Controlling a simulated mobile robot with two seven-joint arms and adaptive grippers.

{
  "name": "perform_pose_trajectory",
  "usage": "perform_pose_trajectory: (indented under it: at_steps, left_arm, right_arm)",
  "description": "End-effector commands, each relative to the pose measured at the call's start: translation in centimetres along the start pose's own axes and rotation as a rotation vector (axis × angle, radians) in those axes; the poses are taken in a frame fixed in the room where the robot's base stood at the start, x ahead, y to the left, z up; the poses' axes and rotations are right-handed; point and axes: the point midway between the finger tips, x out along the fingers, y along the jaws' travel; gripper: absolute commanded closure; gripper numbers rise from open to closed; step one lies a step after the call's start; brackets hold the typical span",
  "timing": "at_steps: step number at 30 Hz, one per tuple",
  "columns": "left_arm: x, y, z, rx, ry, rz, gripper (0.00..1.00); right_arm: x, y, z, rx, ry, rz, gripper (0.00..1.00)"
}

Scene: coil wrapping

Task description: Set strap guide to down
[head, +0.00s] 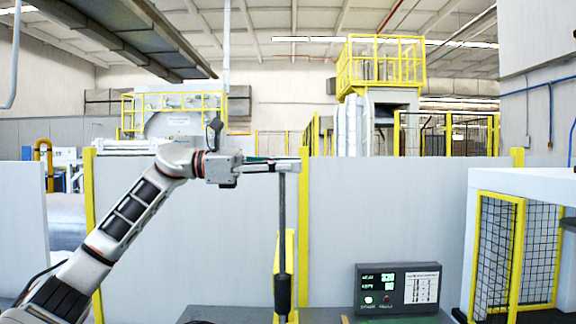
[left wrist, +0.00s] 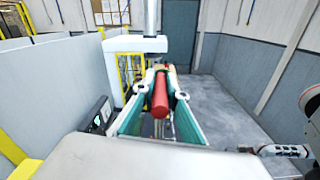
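The strap guide shows in the head view as an upright dark rod (head: 282,225) beside a yellow post. Its top end reaches my left gripper (head: 285,164). In the left wrist view a red bar (left wrist: 160,95), which looks like part of the guide, lies between the two green-padded fingers of my left gripper (left wrist: 161,92). Gaps show on both sides of the bar, so the fingers look open around it. The red bar is hidden in the head view. Part of my right arm (left wrist: 280,151) shows at the right of the left wrist view; its finger state is unclear.
A control box (head: 398,289) with a lit display and buttons stands right of the rod. A white machine housing with a yellow mesh fence (head: 515,250) is at far right. Grey panels (head: 400,215) stand behind. Grey floor (left wrist: 235,120) is clear in the left wrist view.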

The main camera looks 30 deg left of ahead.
Motion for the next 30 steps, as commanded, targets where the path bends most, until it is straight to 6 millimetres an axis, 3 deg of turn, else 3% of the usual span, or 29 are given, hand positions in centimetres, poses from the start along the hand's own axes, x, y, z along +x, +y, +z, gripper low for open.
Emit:
perform_pose_trajectory:
  at_steps: [6,11,14,21,30]
  left_arm:
    - [0.0,-0.1,-0.5,0.000,0.000,-0.001,1.00]
    - [0.1,-0.5,-2.8,-0.003,0.002,-0.001,1.00]
    - [0.1,-0.9,-5.3,-0.006,0.005,-0.003,1.00]
    - [0.3,-2.1,-12.7,-0.014,0.011,-0.004,1.00]
    - [0.3,-3.4,-19.6,-0.015,0.013,-0.004,1.00]
  right_arm:
    - [0.2,-0.1,0.2,0.000,0.001,0.000,1.00]
    - [0.9,-0.3,1.5,0.002,-0.002,-0.002,1.00]
    - [1.6,-0.7,3.3,0.004,-0.012,-0.005,1.00]
    - [3.4,-1.7,9.5,-0.008,-0.073,-0.014,1.00]
    - [5.3,-0.1,10.9,-0.055,-0.073,0.018,1.00]
